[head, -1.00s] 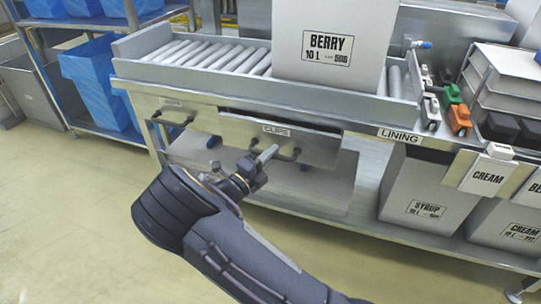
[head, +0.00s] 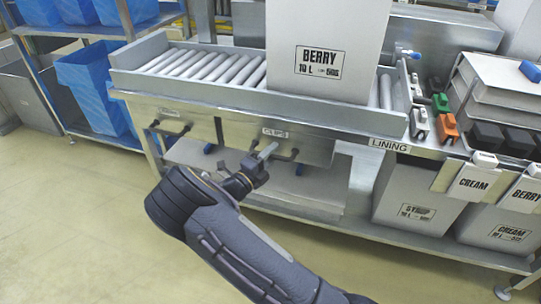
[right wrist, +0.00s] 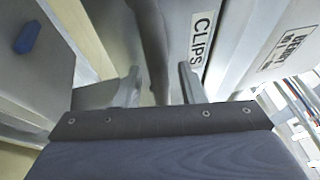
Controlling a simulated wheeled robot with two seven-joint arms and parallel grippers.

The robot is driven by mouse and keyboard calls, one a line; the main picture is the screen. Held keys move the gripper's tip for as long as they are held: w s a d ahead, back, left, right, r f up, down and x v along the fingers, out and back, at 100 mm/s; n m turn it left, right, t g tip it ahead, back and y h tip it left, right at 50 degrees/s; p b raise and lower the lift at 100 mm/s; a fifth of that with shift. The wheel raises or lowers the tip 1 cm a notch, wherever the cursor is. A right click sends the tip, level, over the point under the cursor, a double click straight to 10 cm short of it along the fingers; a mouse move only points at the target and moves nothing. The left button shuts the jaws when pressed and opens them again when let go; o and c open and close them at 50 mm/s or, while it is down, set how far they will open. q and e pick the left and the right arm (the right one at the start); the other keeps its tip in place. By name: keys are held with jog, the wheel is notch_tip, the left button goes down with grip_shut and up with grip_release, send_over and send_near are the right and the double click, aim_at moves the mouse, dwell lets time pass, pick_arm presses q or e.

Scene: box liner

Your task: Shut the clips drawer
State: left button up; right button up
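The clips drawer (head: 312,150), with a white CLIPS label (head: 275,133) and a dark bar handle, is under the roller bench. Its front looks about flush with the bench's front, with no dark gap above it. My right gripper (head: 264,156) is at the drawer's handle. In the right wrist view, its two fingers (right wrist: 160,88) stand apart, with the dark handle bar (right wrist: 155,50) showing between them. The CLIPS label (right wrist: 202,38) is just right of the fingers there. Whether the fingers touch the handle I cannot tell. My left gripper is out of view.
Another drawer with a handle (head: 170,128) is to the left. A BERRY box (head: 325,50) stands on the rollers above. A SYRUP box (head: 415,200) is on the lower shelf at right. Blue bins (head: 88,85) are at left. The floor in front is clear.

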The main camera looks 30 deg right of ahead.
jog(key=shift+a, duration=0.1)
jog(key=p+v, duration=0.2)
jog(key=v, duration=0.5)
jog(key=shift+a, duration=0.3)
jog(key=shift+s+f, duration=0.1)
